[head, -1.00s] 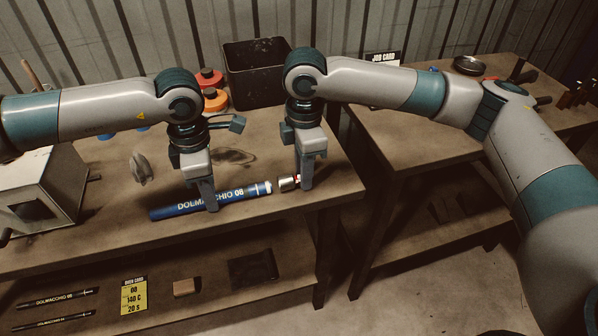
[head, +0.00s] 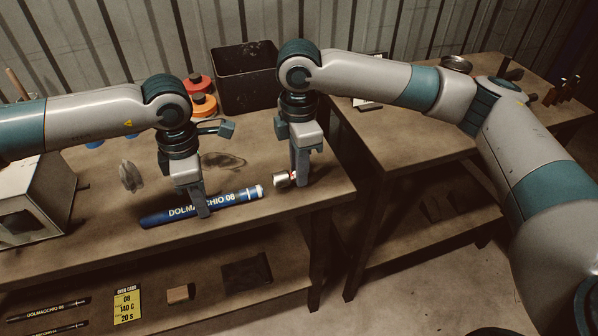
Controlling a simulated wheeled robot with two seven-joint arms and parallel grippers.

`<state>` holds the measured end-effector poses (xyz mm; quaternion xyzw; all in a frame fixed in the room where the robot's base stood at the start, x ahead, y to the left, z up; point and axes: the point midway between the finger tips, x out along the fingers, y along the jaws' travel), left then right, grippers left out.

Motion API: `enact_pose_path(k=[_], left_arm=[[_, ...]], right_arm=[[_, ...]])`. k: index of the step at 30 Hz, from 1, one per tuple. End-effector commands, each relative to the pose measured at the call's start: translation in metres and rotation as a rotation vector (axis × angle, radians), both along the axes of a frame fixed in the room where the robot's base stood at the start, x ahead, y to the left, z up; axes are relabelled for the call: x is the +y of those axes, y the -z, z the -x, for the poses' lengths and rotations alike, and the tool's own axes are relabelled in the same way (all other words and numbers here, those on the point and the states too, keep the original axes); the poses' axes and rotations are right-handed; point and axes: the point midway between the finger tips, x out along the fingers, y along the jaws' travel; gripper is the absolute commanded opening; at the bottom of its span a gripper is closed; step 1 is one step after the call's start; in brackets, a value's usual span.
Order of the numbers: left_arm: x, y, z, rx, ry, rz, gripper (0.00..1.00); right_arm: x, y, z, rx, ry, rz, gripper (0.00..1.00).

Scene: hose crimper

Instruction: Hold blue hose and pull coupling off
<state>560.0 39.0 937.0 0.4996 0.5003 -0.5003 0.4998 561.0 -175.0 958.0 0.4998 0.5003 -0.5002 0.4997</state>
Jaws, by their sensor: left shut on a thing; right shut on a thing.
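The blue hose (head: 238,197), marked DOLMACCHIO 08, lies along the front part of the bench, its pale end (head: 259,190) to the right. My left gripper (head: 201,211) points down and is shut on the hose near its middle. The fingers partly hide the coupling and the hose.
A black bin (head: 245,98) and red and orange round containers (head: 203,105) stand at the back. A grey metal box (head: 35,200) is at the left. A lower shelf holds a yellow oven card (head: 127,305) and dark hoses. A second bench (head: 400,130) stands right.

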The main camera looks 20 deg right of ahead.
Motion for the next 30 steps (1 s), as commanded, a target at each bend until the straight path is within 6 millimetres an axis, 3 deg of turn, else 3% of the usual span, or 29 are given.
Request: enact_pose_path(k=[10, 21, 22, 24, 30], left_arm=[[0.000, 0.000, 0.000, -0.001, 0.000, 0.000, 0.00], [0.000, 0.000, 0.000, 0.000, 0.000, 0.000, 0.00], [0.000, 0.000, 0.000, 0.000, 0.000, 0.000, 0.25], [0.000, 0.000, 0.000, 0.000, 0.000, 0.000, 0.40], [0.000, 0.000, 0.000, 0.000, 0.000, 0.000, 0.40]], right_arm=[[0.000, -0.028, 0.000, -0.002, -0.001, 0.000, 0.00], [0.000, -0.033, 0.000, -0.001, 0.000, 0.000, 0.00], [0.000, -0.033, 0.000, -0.001, 0.000, 0.000, 0.00], [0.000, -0.032, 0.000, -0.001, 0.000, 0.000, 0.00], [0.000, -0.032, 0.000, -0.001, 0.000, 0.000, 0.00]])
